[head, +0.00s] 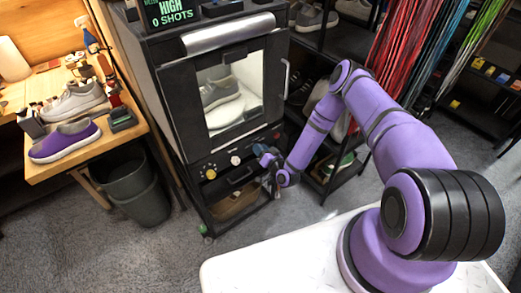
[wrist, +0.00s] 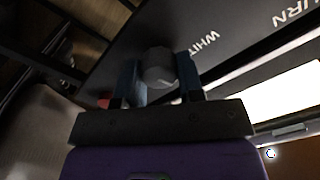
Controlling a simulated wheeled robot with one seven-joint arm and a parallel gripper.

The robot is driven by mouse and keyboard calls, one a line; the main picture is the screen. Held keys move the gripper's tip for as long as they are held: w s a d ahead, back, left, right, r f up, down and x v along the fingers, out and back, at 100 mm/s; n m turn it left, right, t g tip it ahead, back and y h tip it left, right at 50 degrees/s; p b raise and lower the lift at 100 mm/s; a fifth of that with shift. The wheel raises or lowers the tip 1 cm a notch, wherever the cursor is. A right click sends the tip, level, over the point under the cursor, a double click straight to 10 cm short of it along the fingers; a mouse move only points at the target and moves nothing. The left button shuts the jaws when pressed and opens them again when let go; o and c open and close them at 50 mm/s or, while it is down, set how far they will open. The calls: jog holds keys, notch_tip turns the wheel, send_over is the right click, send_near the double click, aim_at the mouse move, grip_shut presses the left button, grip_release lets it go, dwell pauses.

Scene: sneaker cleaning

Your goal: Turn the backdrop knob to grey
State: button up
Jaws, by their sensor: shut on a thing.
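The backdrop knob (wrist: 158,66) is a round grey knob on the dark front panel, seen close up in the wrist view. My gripper (wrist: 156,72) is shut on it, with one blue finger on each side. A short pale mark shows on the knob's lower right face. A white label starting "WHIT" is printed to the right of the knob, partly cut off by my finger. In the head view my gripper (head: 266,158) is at the right part of the photo booth's (head: 172,115) control panel and hides this knob.
A yellow knob (head: 211,174) and a white knob (head: 235,160) sit left of my gripper on the same panel. A grey sneaker (head: 220,93) stands inside the lit booth. A side table (head: 50,165) with shoes and a bin (head: 140,190) are left; a shoe rack is right.

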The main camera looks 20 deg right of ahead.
jog(key=shift+m, duration=0.9)
jog(key=o, duration=0.9)
jog(key=shift+s+d, duration=0.1)
jog(key=v, duration=1)
jog(key=shift+s, duration=0.3)
jog(key=shift+d, duration=0.1)
